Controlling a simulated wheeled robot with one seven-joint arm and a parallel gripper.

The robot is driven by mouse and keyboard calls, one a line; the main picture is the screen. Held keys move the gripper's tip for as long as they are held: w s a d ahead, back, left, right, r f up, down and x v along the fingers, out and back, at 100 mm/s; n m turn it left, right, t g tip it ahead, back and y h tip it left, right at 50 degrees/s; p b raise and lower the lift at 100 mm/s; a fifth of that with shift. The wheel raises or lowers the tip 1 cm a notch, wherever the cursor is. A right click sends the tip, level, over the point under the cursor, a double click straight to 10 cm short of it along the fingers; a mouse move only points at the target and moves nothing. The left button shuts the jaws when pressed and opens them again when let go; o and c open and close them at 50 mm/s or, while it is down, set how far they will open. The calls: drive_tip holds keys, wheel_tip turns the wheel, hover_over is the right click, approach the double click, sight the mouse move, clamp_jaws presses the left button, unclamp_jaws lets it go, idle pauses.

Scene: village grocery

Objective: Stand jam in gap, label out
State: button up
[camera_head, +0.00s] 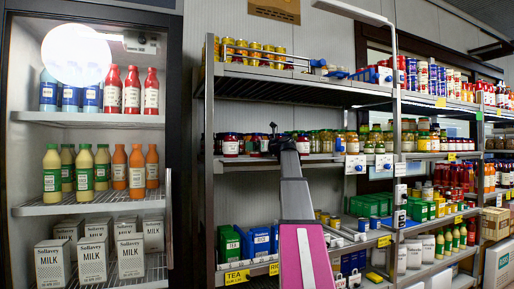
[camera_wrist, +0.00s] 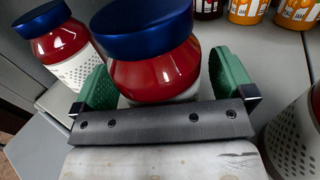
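A red jam jar (camera_wrist: 155,75) with a blue lid and a white label stands between the fingers of my gripper (camera_wrist: 160,85) in the wrist view. The green finger pads are wide apart, one on each side of the jar, with a narrow gap showing on the right. Part of its white label faces the camera; the palm bar hides the lower part. A similar jar (camera_wrist: 62,45) stands to its left, apart from it. In the head view, my gripper (camera_head: 277,143) is at the middle shelf's jar row, hiding what is between its fingers.
Another jar (camera_wrist: 300,135) with a dotted white label is at the wrist view's right edge. Orange jars (camera_wrist: 248,10) stand farther off. The grey shelf board (camera_head: 236,160) runs under the jar row, with another shelf (camera_head: 300,80) above. A fridge (camera_head: 90,120) stands left.

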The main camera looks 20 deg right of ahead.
drive_tip(key=shift+v, duration=5.45)
